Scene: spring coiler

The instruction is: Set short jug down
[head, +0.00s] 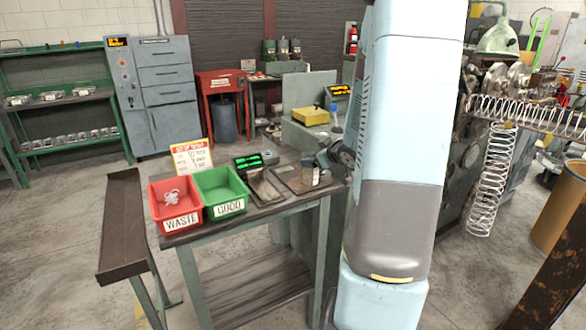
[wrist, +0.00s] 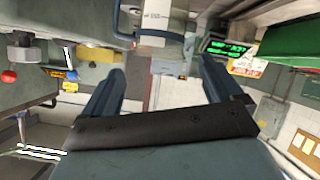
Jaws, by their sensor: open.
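The short jug (wrist: 160,22) shows in the wrist view at the upper middle, with a pale label and a dark bluish handle. It lies beyond and between the spread fingertips of my gripper (wrist: 160,80), which is open with nothing gripped. In the head view what looks like the jug (head: 308,175) is a small greyish thing with a pale patch, on the right tray (head: 290,180) of the table. My gripper (head: 338,157) is just right of and above it there, partly hidden by my arm. I cannot tell whether a finger touches the jug.
A red WASTE bin (head: 175,204) with a pale coil and a green GOOD bin (head: 222,191) stand left on the table. A scale with a green display (head: 249,161) and a sign (head: 191,157) are behind. Large springs (head: 492,180) hang at the right.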

